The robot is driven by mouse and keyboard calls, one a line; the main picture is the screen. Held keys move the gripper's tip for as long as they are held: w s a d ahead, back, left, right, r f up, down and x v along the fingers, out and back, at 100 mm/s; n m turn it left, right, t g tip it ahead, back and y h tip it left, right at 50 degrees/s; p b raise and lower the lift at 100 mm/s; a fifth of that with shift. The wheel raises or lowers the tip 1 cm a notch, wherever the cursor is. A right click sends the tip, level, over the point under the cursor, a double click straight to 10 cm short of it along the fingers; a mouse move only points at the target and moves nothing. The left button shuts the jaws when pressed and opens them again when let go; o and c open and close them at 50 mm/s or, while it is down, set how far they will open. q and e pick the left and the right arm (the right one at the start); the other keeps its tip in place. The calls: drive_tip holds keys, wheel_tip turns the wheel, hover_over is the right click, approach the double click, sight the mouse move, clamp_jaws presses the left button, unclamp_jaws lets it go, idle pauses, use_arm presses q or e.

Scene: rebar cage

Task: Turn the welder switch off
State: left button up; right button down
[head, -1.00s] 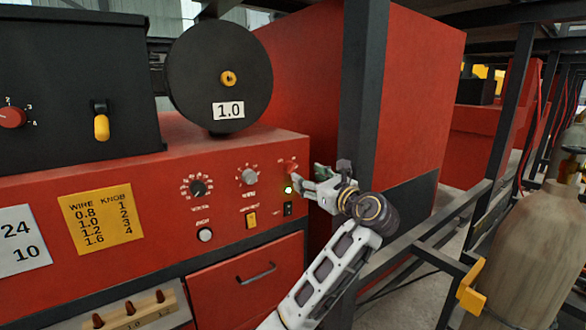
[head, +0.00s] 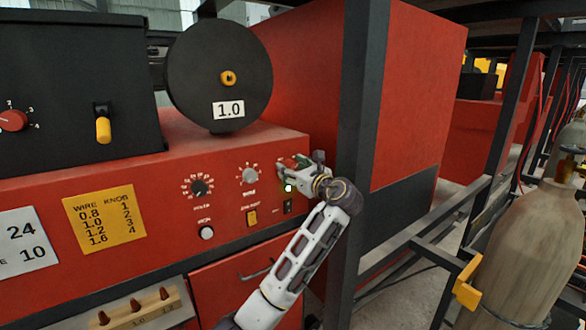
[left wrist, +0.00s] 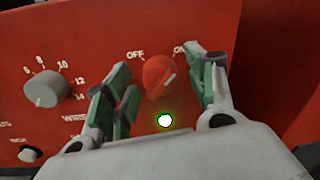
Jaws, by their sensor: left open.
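The welder switch (left wrist: 159,76) is a red rotary knob on the red front panel, with OFF printed at its upper left and ON at its upper right. Its pale pointer mark leans toward ON. A green light (left wrist: 165,120) glows just below it, and this light also shows in the head view (head: 288,188). My left gripper (left wrist: 155,85) is open, with its green-padded fingers on either side of the knob. I cannot tell whether they touch it. In the head view my left gripper (head: 292,168) is at the panel's right end and hides most of the switch. My right gripper is not in view.
A grey dial (left wrist: 46,89) sits left of the switch. A yellow switch (head: 251,217) and a small black rocker (head: 288,207) are below. A dark upright post (head: 360,130) stands close right of my left arm. A gas cylinder (head: 530,250) stands at the right.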

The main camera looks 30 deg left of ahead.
use_arm(q)
drive_tip(key=shift+c, duration=0.5)
drive_tip(key=c, duration=0.9)
drive_tip(key=shift+c, duration=0.2)
